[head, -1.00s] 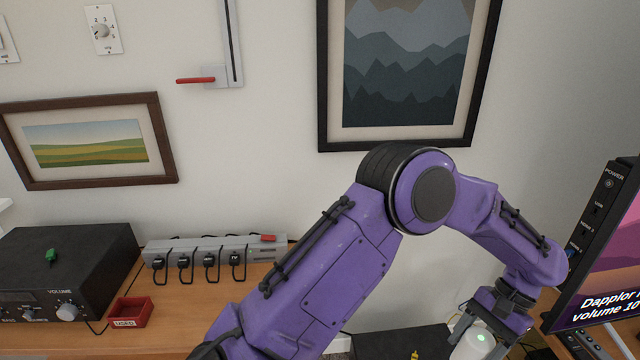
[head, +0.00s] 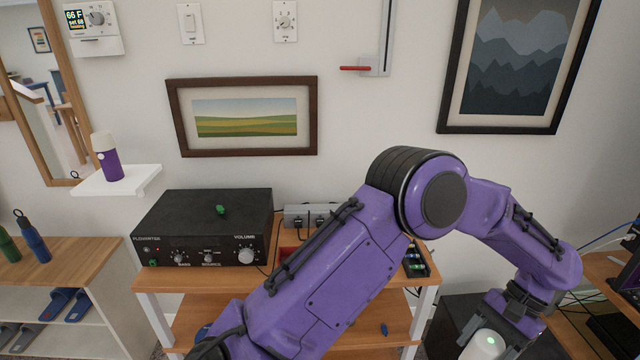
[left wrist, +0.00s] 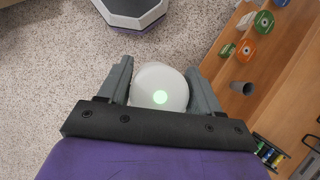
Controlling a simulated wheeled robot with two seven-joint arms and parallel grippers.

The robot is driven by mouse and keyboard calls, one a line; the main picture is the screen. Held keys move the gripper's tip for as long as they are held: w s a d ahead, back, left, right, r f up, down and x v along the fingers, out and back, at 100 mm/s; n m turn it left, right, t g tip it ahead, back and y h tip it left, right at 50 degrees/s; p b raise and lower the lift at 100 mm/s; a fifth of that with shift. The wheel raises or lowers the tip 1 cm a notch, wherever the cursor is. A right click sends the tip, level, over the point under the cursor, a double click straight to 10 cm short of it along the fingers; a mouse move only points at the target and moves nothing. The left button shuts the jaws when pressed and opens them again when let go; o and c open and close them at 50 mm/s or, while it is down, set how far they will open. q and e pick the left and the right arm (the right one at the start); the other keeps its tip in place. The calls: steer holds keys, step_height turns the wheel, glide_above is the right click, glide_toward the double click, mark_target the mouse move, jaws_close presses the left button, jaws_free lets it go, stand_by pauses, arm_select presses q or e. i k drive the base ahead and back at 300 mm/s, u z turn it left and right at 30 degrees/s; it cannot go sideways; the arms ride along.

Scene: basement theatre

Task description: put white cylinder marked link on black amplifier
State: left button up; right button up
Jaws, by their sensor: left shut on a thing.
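The white cylinder (head: 486,345) with a lit green dot is at the bottom right of the head view. My left gripper (head: 505,322) is shut on it. In the left wrist view the white cylinder (left wrist: 159,88) sits between the two fingers of the left gripper (left wrist: 160,95), above the carpet. Any "link" marking is not readable. The black amplifier (head: 205,230), with volume, bass and source knobs, stands on the wooden table to the left, well away from the gripper. My right gripper is not in view.
A small green object (head: 221,210) lies on the amplifier's top; the rest of the top is clear. A power strip (head: 305,214) and a partly hidden red tray (head: 288,252) are right of it. A white wall shelf (head: 135,181) holds a purple bottle (head: 108,158). My arm crosses before the table.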

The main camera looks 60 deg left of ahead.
mark_target(169, 217)
steer(key=u, duration=2.4)
steer(key=i, duration=0.5)
steer(key=z, duration=0.05)
